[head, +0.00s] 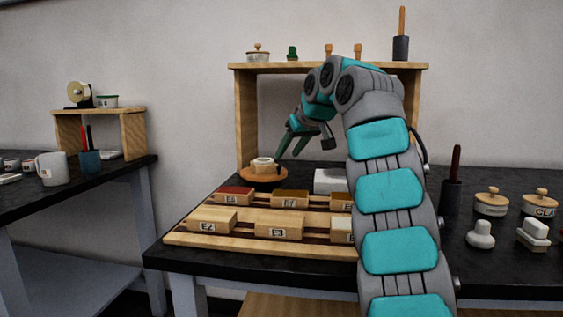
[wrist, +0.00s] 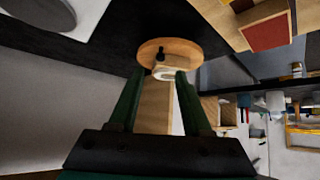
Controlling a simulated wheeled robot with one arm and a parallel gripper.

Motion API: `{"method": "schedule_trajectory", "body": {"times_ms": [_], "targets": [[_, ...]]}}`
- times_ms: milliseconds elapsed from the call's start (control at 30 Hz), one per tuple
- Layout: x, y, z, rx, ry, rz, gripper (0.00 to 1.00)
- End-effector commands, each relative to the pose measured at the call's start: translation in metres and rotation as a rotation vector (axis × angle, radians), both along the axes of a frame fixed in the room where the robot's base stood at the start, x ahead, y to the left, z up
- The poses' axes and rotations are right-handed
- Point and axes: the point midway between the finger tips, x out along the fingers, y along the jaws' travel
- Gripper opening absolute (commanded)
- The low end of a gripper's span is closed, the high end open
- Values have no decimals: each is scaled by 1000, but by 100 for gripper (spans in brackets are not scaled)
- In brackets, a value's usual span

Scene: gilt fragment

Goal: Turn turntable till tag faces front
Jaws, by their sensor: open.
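The turntable (head: 264,177) is a round wooden disc on the dark bench, behind the block rack and under the shelf. A small pale round piece (head: 263,164) sits on it. I cannot make out a tag on the turntable.
A wooden rack (head: 200,240) with several labelled blocks, such as E2 (head: 212,219) and E3 (head: 278,226), lies in front of the turntable. A white block (head: 330,181) stands to its right. The shelf (head: 246,120) rises behind. Jars (head: 490,203) stand at right.

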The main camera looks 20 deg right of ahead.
Motion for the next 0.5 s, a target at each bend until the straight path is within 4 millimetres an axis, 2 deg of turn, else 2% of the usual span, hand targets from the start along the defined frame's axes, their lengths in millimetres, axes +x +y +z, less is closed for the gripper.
{"method": "schedule_trajectory", "body": {"times_ms": [200, 500], "targets": [[24, 0, -26, 2, 4, -2, 49], [40, 2, -42, 1, 3, -2, 49]]}}
